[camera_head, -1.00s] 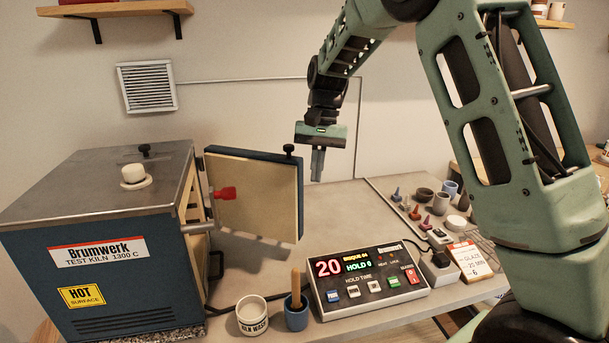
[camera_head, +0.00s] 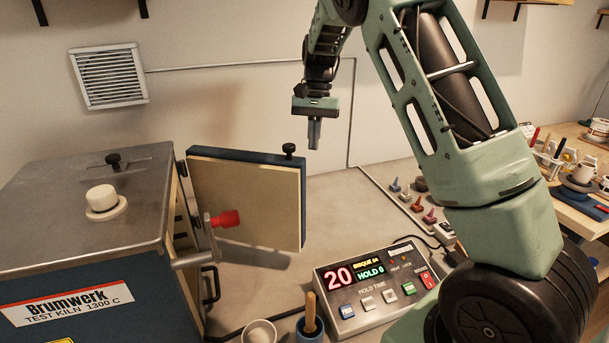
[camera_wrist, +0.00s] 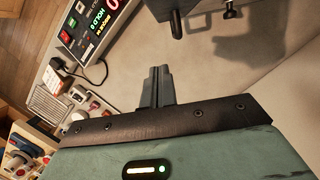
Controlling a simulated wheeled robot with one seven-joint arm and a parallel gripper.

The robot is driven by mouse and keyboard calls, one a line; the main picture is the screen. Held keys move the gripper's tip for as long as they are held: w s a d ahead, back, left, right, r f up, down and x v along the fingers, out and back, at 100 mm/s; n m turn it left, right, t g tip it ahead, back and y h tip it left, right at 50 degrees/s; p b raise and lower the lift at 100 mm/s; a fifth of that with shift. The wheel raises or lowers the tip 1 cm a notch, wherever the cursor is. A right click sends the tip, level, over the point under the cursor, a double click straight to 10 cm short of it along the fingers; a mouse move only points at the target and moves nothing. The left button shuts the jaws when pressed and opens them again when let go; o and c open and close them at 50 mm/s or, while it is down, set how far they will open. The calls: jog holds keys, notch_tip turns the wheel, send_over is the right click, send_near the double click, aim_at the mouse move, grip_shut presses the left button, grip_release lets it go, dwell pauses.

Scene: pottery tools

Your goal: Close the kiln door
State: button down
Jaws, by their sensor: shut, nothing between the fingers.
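The kiln (camera_head: 70,240) stands at the left, a blue box with a metal top. Its door (camera_head: 240,198) is swung open to the right, with a cream inner face and a blue edge. A black knob (camera_head: 289,150) sits on the door's top edge. A red-tipped part (camera_head: 225,218) shows in front of the door's inner face. My gripper (camera_head: 314,134) is shut and empty, pointing down in the air just right of the door in the picture. In the wrist view its fingers (camera_wrist: 158,88) are together, with a dark block edge, likely the door, beyond them.
A controller (camera_head: 370,285) with a lit display sits on the table right of the kiln. A small pot with a wooden-handled tool (camera_head: 310,318) and a pale cup (camera_head: 260,332) stand in front.

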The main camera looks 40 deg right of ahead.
jog(key=s+a+f+p, duration=0.4)
jog(key=f, duration=0.4)
jog(key=shift+a, duration=0.35)
